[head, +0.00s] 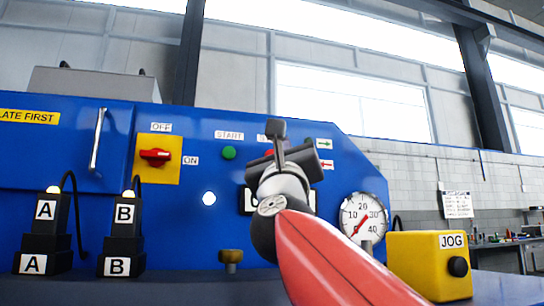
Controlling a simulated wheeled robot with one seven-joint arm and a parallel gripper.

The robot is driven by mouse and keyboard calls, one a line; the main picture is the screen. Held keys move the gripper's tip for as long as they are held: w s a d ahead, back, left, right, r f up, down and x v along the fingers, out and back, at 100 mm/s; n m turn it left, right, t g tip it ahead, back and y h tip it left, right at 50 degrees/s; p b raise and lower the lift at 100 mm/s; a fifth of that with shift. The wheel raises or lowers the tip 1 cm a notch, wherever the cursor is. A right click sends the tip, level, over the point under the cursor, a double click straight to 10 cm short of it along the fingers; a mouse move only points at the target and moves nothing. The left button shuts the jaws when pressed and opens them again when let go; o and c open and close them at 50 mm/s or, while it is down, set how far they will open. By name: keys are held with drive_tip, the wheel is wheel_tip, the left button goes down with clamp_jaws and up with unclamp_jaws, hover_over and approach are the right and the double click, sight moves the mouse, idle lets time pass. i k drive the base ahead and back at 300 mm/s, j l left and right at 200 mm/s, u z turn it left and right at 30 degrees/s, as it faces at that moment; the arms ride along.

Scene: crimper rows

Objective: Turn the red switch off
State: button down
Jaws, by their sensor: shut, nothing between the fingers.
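The red switch (155,157) is a rotary knob on a yellow plate (172,172) on the blue machine panel, left of centre in the head view. Its handle lies roughly horizontal, towards the ON label (191,160) at the plate's right. The OFF label (161,127) is above the plate. My gripper (279,140) is in front of the panel, to the right of the switch and apart from it. It is shut and empty. My gripper and wrist hide part of the panel, including a dark display and most of a red button (269,153).
A green START button (229,152) lies between switch and gripper. A gauge (363,219) and yellow JOG box (430,264) are at the right. Plugs labelled A (45,232) and B (122,235) stand below the switch. A brass knob (231,257) sits low. A handle (97,140) is at the left.

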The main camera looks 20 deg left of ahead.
sight(155, 158)
drive_tip(key=k+l, duration=0.2)
drive_tip(key=k, duration=0.3)
drive_tip(key=k+l, duration=0.15)
drive_tip(key=k, duration=0.35)
